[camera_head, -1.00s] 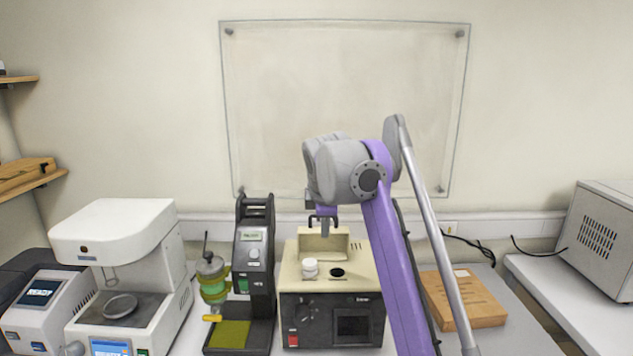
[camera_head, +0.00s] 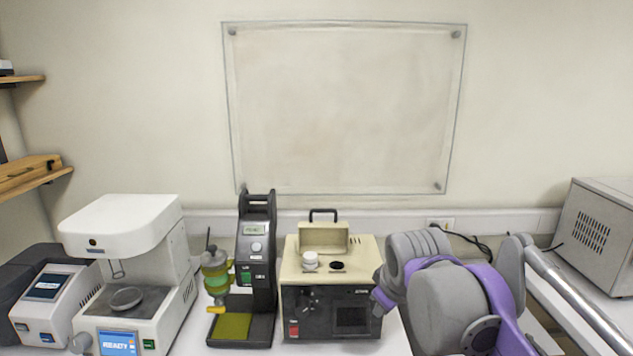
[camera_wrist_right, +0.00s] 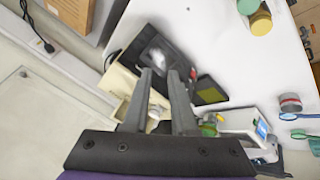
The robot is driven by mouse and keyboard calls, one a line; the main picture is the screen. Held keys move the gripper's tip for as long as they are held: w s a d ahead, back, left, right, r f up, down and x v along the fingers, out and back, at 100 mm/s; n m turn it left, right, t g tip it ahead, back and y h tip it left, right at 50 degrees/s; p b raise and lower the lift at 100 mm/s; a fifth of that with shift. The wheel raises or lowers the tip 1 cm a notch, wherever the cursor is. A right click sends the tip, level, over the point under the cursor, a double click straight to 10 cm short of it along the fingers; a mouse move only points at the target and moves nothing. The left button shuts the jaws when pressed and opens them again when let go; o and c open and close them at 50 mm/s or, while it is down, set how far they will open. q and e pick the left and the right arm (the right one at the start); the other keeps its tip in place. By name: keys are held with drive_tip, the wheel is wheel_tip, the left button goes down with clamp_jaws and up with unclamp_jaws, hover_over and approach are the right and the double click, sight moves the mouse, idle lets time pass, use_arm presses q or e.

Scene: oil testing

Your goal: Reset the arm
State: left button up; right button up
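My right arm (camera_head: 455,295) is at the lower right of the head view, low and to the right of the beige instrument (camera_head: 328,262). Its fingers do not show clearly there. In the right wrist view my right gripper (camera_wrist_right: 161,75) has two grey fingers apart with a gap and nothing between them. The blurred beige and black instrument (camera_wrist_right: 122,80) lies beyond the fingers. My left arm and gripper are not in view.
A black stand with a green and yellow vessel (camera_head: 215,278) is left of the beige instrument. A white machine (camera_head: 125,225) stands further left. A metal box (camera_head: 598,240) is at the right. A clear panel (camera_head: 343,105) hangs on the wall above.

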drive_tip(key=s+d+f+m, duration=0.2)
drive_tip(key=s+f+m, duration=0.1)
drive_tip(key=s+f, duration=0.7)
drive_tip(key=s+d+f+m, duration=0.2)
drive_tip(key=s+f+m, duration=0.2)
drive_tip(key=s+f, duration=0.5)
wheel_tip(320, 180, down, 3)
drive_tip(key=shift+s+d+f+m, duration=0.1)
drive_tip(key=shift+s+d+m, duration=0.2)
drive_tip(key=shift+s+d, duration=0.1)
